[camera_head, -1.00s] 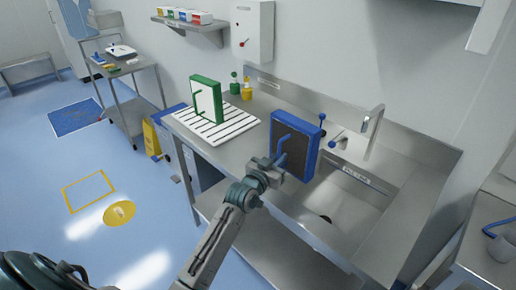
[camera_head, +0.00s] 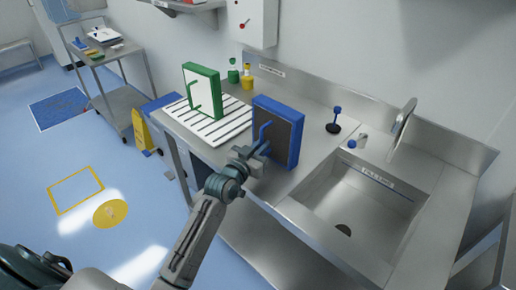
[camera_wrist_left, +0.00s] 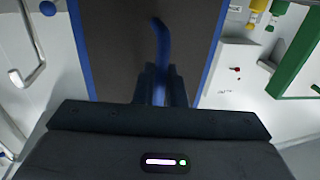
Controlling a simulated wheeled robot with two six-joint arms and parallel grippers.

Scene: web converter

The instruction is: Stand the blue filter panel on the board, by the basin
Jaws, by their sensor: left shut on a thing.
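The blue filter panel (camera_head: 287,134) has a blue frame, a dark face and a blue bent handle. My left gripper (camera_head: 259,153) is shut on that handle and holds the panel upright. The panel is over the counter between the slatted board and the basin (camera_head: 375,207); I cannot tell if its bottom touches the counter. In the left wrist view the gripper (camera_wrist_left: 160,86) closes around the handle, with the panel's dark face (camera_wrist_left: 115,45) close ahead. The white slatted board (camera_head: 224,129) lies to the left. My right gripper is out of view.
A green-framed panel (camera_head: 207,92) stands on the board's far part. Green (camera_head: 233,71) and yellow (camera_head: 247,77) bottles stand behind it. A blue-knobbed black item (camera_head: 335,120) and the tap (camera_head: 403,125) are beside the basin. The board's near right part is clear.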

